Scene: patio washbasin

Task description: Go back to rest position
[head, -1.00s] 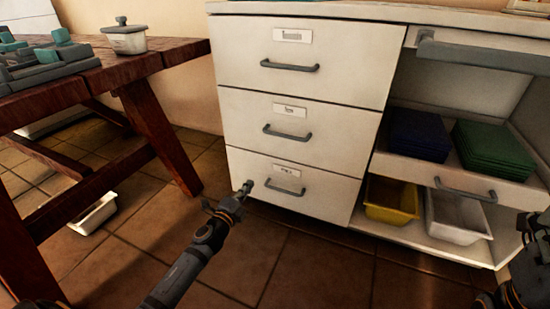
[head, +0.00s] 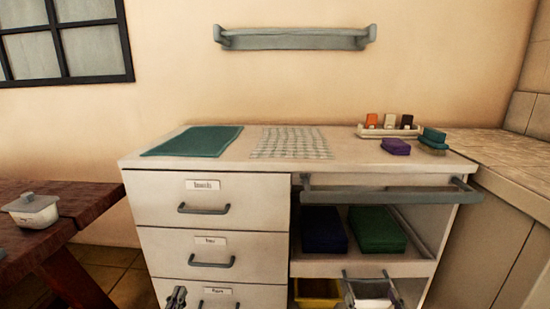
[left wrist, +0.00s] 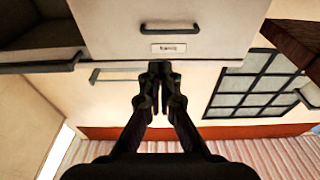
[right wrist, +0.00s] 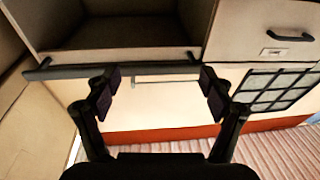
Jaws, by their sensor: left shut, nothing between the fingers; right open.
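My left gripper (head: 176,296) shows at the bottom edge of the head view, in front of the lowest drawer. Its fingers are together and empty in the left wrist view (left wrist: 160,72). My right gripper (head: 373,298) is only partly in the head view, at the bottom in front of the lower shelf. In the right wrist view (right wrist: 160,80) its fingers are wide apart with nothing between them. Most of both arms is out of the head view. The white cabinet (head: 160,183) stands in front of me with its three drawers shut.
The open shelf holds blue (head: 323,230) and green (head: 377,231) stacks. A wooden table (head: 85,205) stands left.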

